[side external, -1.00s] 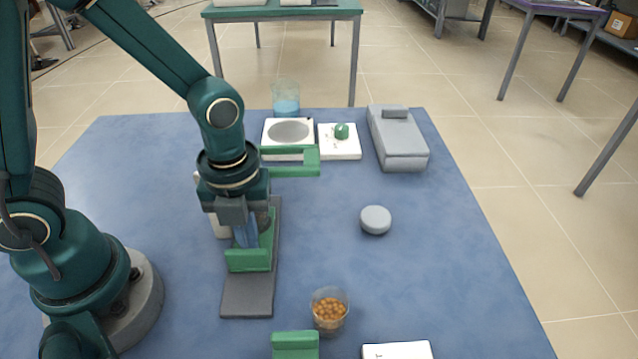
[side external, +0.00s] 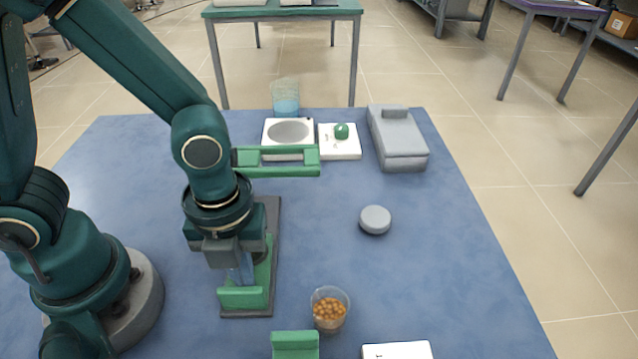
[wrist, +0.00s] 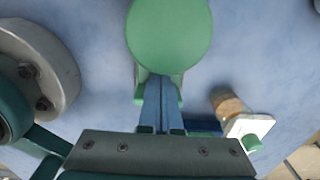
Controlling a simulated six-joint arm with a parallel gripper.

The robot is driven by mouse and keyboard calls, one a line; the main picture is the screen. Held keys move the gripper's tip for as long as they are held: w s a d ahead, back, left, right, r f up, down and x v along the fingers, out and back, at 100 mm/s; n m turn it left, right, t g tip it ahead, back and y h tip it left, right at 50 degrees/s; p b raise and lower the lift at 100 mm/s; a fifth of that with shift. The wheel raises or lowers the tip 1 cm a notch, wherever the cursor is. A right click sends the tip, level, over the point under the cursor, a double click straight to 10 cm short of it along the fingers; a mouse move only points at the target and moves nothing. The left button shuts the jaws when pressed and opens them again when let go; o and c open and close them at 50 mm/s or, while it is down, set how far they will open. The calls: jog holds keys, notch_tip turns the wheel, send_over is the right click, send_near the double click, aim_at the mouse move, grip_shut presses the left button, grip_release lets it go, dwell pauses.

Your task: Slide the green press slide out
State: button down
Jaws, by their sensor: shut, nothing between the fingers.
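The green press slide (side external: 245,293) lies along a dark grey base plate (side external: 262,312) on the blue table, its raised front end near the plate's front edge. My gripper (side external: 243,272) points down just behind that raised end, over the slide. Its blue fingers are shut with nothing between them. In the wrist view the fingers (wrist: 160,98) are together between green parts of the slide (wrist: 140,90). Whether they touch the raised end is unclear. A large green disc (wrist: 170,35) fills the top of that view. My wrist hides the rear of the slide.
A cup of orange-brown balls (side external: 329,310) stands right of the plate's front. A green block (side external: 295,345) and white box (side external: 398,351) are at the front edge. A grey round puck (side external: 375,220) sits to the right. White devices and a beaker (side external: 286,102) stand behind.

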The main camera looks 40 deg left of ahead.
jog(key=shift+s+d+f, duration=0.3)
jog(key=shift+s, duration=0.1)
jog(key=shift+w+a, duration=0.3)
jog(key=shift+r, duration=3.6)
jog(key=shift+w, duration=0.1)
jog(key=a+r+n+t, duration=0.1)
jog(key=w+a+r+n, duration=0.1)
jog(key=n, duration=0.1)
jog(key=w+a+r+n+t, duration=0.1)
jog(key=r, duration=0.1)
jog(key=shift+a+n+t+h, duration=0.25)
jog(key=shift+n+t+h, duration=0.05)
jog(key=shift+n, duration=0.1)
jog(key=shift+s+a+r+n+t, duration=0.2)
jog(key=shift+a+r+n+t, duration=0.5)
jog(key=shift+n, duration=3)
jog(key=shift+s+a+r+n+t, duration=0.3)
jog(key=shift+a+n, duration=0.65)
jog(key=shift+n, duration=2.75)
jog(key=shift+s+a+r+n+t, duration=0.15)
jog(key=shift+a+r+n+t, duration=0.5)
jog(key=shift+n, duration=3.05)
